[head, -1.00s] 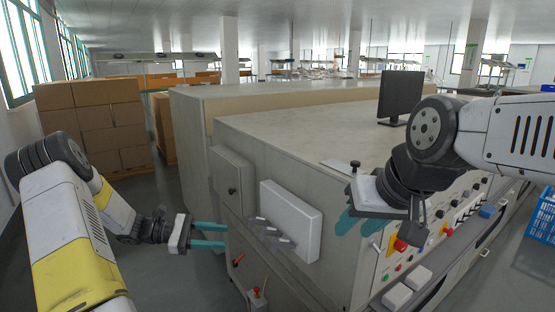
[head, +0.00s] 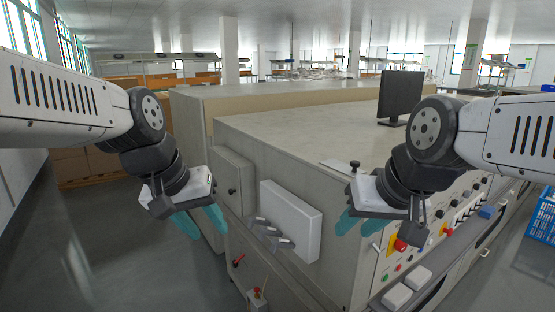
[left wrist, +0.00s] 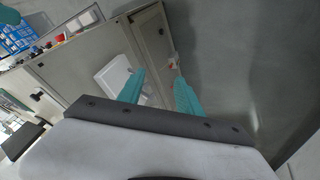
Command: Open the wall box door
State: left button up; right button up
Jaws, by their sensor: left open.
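A grey box (head: 233,180) with a small dark knob is fixed to the end wall of the big machine; its front looks closed. A white box (head: 291,222) is mounted beside it, with several grey cylinders at its lower left. I cannot tell for certain which is the wall box. My left gripper (head: 200,222) is open and empty, in front of and left of the grey box, pointing down. The white box (left wrist: 114,76) also shows in the left wrist view beyond the fingers. My right gripper (head: 360,224) is open and empty, right of the white box.
The machine (head: 290,130) has a broad flat top with a monitor (head: 401,95) on it. Red switches (head: 239,260) sit low on the end wall. A control panel (head: 440,225) lies behind my right gripper. The floor (head: 105,240) at left is clear.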

aim_at(227, 175)
jog(key=i+j+u, duration=0.15)
jog(key=i+u, duration=0.6)
jog(key=i, duration=0.25)
